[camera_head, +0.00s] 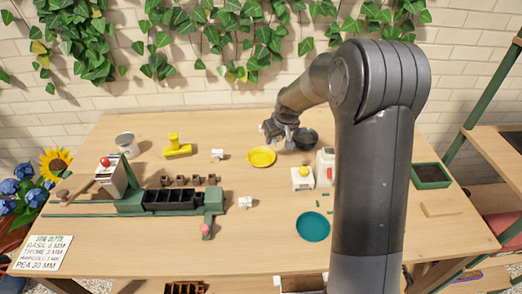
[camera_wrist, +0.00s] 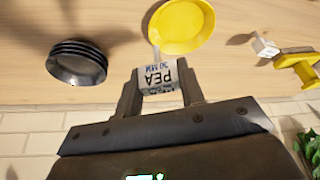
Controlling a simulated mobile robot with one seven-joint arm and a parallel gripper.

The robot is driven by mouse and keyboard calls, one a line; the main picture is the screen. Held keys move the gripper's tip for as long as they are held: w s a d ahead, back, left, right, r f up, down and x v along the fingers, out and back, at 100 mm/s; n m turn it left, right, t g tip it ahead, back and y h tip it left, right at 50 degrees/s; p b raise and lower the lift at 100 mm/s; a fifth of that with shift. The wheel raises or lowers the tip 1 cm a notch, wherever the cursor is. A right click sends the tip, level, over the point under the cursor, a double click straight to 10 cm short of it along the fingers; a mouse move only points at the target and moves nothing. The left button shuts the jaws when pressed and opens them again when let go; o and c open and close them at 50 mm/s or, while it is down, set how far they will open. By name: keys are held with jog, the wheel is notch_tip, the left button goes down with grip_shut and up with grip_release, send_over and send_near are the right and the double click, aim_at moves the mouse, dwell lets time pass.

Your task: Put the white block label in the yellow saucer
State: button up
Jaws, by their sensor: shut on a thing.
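The yellow saucer (camera_wrist: 182,24) lies just beyond the label in that view, and the label's thin tip overlaps the saucer's near edge in the picture. In the head view the yellow saucer (camera_head: 261,158) lies at the back middle of the table and looks empty. My gripper (camera_head: 273,130) is just behind and above it there. The held label is hard to make out in the head view.
A dark round pot (camera_head: 305,138) stands right of the saucer.

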jog(key=a+f, duration=0.1)
jog(key=w+a+f, duration=0.1)
jog(key=a, duration=0.1)
jog(key=w+a+f, duration=0.1)
jog(key=a, duration=0.1)
jog(key=shift+f, duration=2.15)
jog(key=shift+f, duration=0.15)
jog(key=o, duration=1)
jog(key=shift+c, duration=0.2)
